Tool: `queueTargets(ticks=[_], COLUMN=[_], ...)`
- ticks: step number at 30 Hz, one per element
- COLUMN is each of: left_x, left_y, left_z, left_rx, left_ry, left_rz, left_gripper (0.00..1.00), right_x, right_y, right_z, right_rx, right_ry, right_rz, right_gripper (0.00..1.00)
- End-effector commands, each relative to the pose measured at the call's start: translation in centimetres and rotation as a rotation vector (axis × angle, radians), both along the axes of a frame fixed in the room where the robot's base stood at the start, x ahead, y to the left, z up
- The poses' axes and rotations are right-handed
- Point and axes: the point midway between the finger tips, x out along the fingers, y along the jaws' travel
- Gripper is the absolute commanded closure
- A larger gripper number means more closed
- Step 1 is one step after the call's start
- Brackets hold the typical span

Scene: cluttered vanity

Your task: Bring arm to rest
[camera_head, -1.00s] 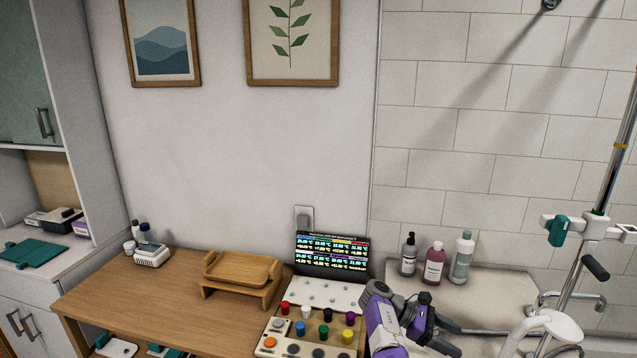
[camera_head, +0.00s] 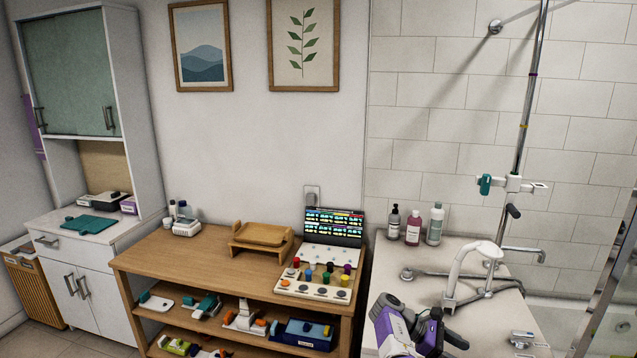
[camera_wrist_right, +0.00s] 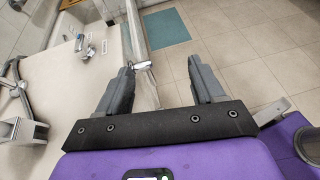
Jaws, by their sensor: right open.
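My right arm (camera_head: 393,328), purple and grey, shows at the bottom of the head view, in front of the white sink counter. In the right wrist view my right gripper (camera_wrist_right: 160,72) is open, its two dark grey fingers apart with nothing between them. Beneath the fingers are the counter's edge on the left and the tiled floor. My left gripper is not in view.
Floor tiles (camera_wrist_right: 243,63) and a teal mat (camera_wrist_right: 167,28) lie beyond the fingers.

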Motion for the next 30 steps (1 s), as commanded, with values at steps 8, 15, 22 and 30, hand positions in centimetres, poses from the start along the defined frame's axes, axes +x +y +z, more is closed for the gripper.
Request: queueTargets(ticks=[8,15,22,30], left_x=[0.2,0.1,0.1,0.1], left_y=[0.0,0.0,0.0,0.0], left_z=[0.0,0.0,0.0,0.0], left_rx=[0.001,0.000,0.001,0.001], left_ry=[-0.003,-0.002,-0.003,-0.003], left_rz=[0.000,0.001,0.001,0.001], left_gripper=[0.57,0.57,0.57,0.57], right_x=[-0.5,-3.6,-10.0,-18.8], right_y=[-2.2,-1.5,4.7,14.9], right_z=[-8.4,-19.2,-29.7,-34.4], right_rx=[0.166,0.411,0.708,0.927], right_ry=[-0.053,-0.173,-0.379,-0.628], right_rz=[0.016,-0.048,-0.278,-0.717], right_gripper=[0.32,0.32,0.32,0.32])
